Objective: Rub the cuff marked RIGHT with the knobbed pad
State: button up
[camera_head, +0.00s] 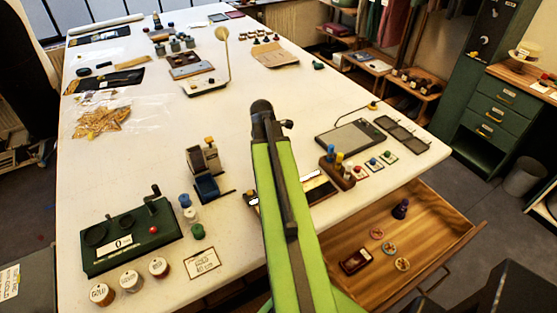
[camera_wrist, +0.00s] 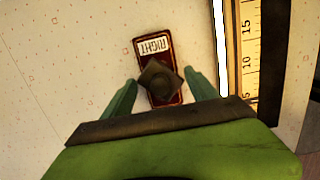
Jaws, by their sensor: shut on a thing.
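A dark red cuff (camera_wrist: 173,98) with a white label reading RIGHT, upside down in the wrist view, lies on the pale speckled tabletop. The knobbed pad (camera_wrist: 159,82), a dark square with a round knob on top, is over the cuff's middle and turned at an angle to it. My gripper (camera_wrist: 160,77) is shut on the pad, with one green finger at each side. I cannot tell whether the pad touches the cuff. In the head view my green arm reaches over the table, and I cannot make out the gripper, pad or cuff there.
A ruler-marked strip (camera_wrist: 249,50) lies close right of the gripper. In the head view, a wooden block with coloured knobs (camera_head: 337,173) and a grey flat panel (camera_head: 350,138) stand right of my arm. A blue-grey stand (camera_head: 206,186) is left. An open drawer (camera_head: 430,215) juts out right.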

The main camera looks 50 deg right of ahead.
jog(key=shift+w+a, duration=0.2)
jog(key=shift+a, duration=0.5)
jog(key=shift+w+a, duration=0.25)
jog(key=shift+a, duration=0.4)
jog(key=shift+w+a, duration=0.2)
jog(key=shift+a, duration=0.5)
jog(key=shift+r, duration=0.1)
notch_tip(320, 180, up, 6)
jog(key=p, duration=0.6)
notch_tip(320, 180, up, 3)
jog(key=p, duration=0.3)
jog(key=shift+s, duration=0.1)
